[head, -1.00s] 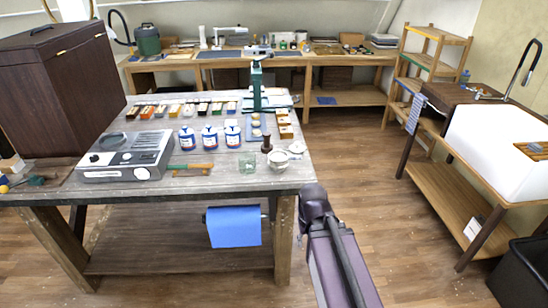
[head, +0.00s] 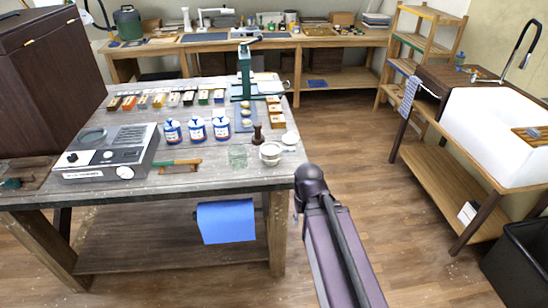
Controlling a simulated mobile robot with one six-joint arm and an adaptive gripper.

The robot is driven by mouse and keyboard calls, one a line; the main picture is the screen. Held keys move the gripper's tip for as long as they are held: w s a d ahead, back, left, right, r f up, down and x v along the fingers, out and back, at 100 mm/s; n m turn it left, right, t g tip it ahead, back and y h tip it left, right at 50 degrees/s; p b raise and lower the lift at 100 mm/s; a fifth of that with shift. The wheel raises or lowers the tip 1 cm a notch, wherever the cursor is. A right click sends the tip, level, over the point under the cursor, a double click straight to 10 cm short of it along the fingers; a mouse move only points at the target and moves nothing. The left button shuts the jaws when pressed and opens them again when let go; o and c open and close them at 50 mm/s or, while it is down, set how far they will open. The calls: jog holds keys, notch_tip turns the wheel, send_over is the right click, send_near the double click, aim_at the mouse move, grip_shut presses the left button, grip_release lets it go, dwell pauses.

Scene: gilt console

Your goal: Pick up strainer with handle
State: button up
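A small whitish round vessel (head: 271,154) sits near the front right corner of the wooden worktable (head: 225,178). It may be the strainer with handle, but it is too small for me to make out a mesh or a handle. A clear glass (head: 237,157) stands just left of it and a dark tamper-like piece (head: 257,135) behind it. My purple arm rises from the bottom of the head view, right of the table. Its upper end is close to the table's right corner, apart from the vessel. My gripper itself does not show clearly.
A grey device (head: 108,152), a green-handled brush (head: 178,164), several white-and-blue jars (head: 197,128) and a green press (head: 245,75) stand on the table. A blue roll (head: 226,221) hangs below. Open floor (head: 385,215) lies between table and sink (head: 490,145).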

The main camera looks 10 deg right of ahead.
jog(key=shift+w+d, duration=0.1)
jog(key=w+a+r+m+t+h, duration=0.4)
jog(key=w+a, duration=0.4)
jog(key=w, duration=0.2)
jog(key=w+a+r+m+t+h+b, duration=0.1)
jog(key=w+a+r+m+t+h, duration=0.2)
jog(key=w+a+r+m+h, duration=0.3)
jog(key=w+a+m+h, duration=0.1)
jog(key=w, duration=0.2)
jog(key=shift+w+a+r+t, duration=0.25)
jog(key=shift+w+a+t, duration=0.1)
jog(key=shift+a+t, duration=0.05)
jog(key=b, duration=0.3)
send_near(277, 155)
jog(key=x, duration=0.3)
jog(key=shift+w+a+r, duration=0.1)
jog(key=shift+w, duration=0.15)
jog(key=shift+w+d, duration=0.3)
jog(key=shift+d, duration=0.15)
